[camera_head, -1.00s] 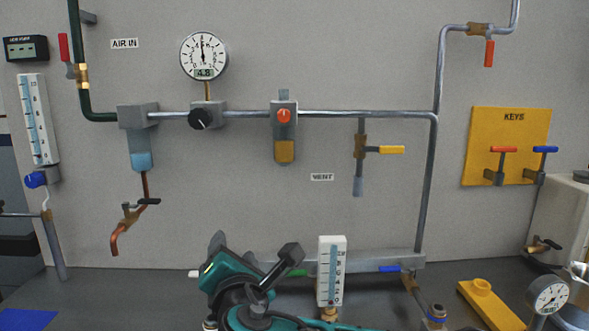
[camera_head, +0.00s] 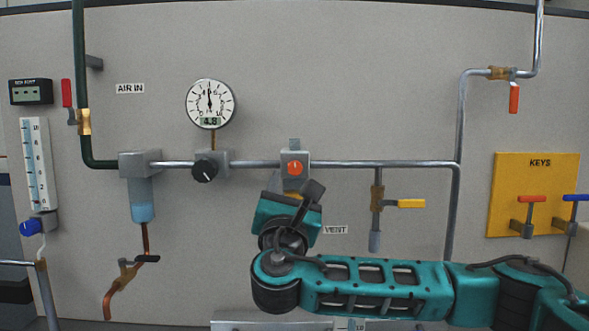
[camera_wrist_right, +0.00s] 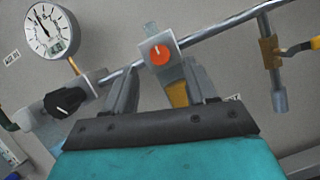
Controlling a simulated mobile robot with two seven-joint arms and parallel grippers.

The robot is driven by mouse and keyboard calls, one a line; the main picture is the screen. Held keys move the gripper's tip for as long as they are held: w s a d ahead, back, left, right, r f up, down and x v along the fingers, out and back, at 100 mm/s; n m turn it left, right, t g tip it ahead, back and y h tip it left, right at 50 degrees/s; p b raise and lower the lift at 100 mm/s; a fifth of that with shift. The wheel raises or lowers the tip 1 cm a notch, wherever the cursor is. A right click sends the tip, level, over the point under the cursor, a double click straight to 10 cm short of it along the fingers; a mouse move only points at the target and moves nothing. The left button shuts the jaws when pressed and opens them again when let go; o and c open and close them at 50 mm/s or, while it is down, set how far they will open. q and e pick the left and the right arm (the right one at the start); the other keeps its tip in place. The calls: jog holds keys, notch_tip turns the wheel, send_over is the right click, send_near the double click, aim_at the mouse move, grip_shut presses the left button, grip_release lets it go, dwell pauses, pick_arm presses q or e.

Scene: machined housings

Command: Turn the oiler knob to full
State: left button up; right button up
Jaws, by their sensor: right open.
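The orange oiler knob (camera_head: 295,167) sits on the front of a grey block on the horizontal pipe. In the right wrist view the knob (camera_wrist_right: 159,55) has a white pointer mark facing roughly up. The amber bowl (camera_wrist_right: 178,94) below it is partly hidden by my gripper. My right gripper (camera_head: 296,192) is just below the knob in the head view. In the right wrist view its two fingers (camera_wrist_right: 163,85) are apart and empty, with the knob above and between them; I see no contact. My left gripper is not in view.
A black regulator knob (camera_head: 205,170) and round gauge (camera_head: 210,104) are to the left. A yellow-handled vent valve (camera_head: 410,203) hangs to the right. A yellow KEYS board (camera_head: 520,170) is at far right.

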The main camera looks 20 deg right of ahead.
aim_at(295, 170)
jog(key=x, duration=0.5)
jog(key=shift+f+p, duration=0.1)
jog(key=shift+p, duration=0.25)
grip_shut()
